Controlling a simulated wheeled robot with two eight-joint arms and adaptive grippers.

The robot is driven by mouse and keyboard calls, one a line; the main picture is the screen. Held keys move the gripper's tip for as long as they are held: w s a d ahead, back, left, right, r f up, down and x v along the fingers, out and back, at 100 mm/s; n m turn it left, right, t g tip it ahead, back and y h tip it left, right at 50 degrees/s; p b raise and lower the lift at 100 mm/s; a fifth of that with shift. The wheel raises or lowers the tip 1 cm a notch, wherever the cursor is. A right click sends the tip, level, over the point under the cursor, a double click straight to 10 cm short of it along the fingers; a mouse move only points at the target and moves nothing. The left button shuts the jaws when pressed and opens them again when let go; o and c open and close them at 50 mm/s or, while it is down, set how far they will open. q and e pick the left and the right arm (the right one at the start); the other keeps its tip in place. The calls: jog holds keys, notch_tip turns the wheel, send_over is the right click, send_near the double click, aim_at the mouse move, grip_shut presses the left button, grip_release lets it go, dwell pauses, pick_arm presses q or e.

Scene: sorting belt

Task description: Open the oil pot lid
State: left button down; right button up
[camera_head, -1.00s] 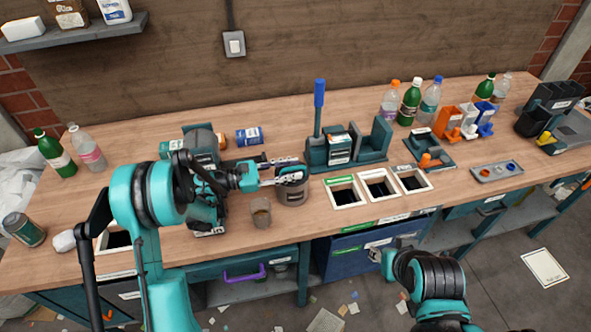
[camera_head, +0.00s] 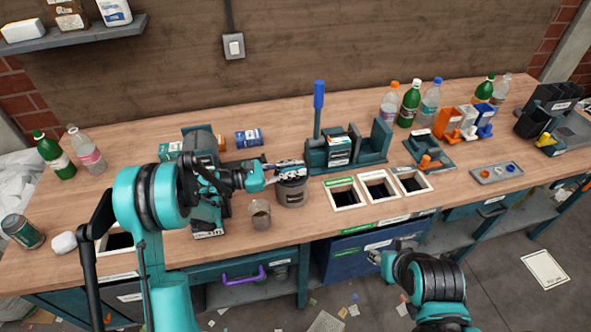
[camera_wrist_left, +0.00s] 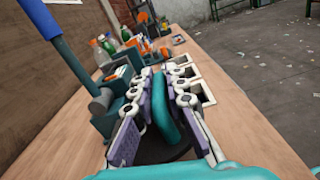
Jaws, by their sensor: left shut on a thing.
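The oil pot (camera_head: 291,194) is a grey cylinder on the bench, left of the square bin openings. My left gripper (camera_head: 290,170) is at the top of the pot, its fingers reaching across it from the left. In the left wrist view, my left gripper (camera_wrist_left: 163,110) has its fingers on either side of a teal bar, the lid handle (camera_wrist_left: 166,122). A dark surface shows below the handle. The fingers hide most of the lid in the head view, so I cannot tell whether it is lifted. My right gripper (camera_head: 378,257) is low in front of the bench, its fingers unclear.
A small brown-grey cup (camera_head: 260,214) stands just left of the pot. A teal stand with a blue-handled lever (camera_head: 319,100) is behind it. Framed bin openings (camera_head: 345,192) lie to the right. Bottles (camera_head: 410,103) stand at the back.

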pick_arm(q)
jog(key=r+n, duration=0.1)
jog(key=w+n, duration=0.1)
jog(key=shift+w+a+r+n, duration=0.1)
jog(key=shift+a+r+n, duration=0.1)
jog(key=shift+r+n, duration=0.15)
jog(key=shift+w+a+r+n, duration=0.25)
jog(key=shift+w+r+n, duration=0.5)
jog(key=shift+n, duration=0.5)
jog(key=shift+w+a+r, duration=0.15)
jog(key=shift+w+r, duration=0.1)
jog(key=shift+w, duration=0.15)
jog(key=c, duration=1.6)
grip_release()
jog(key=shift+w+f, duration=0.1)
jog(key=shift+w, duration=0.05)
jog(key=shift+o, duration=0.2)
jog(key=v, duration=1.2)
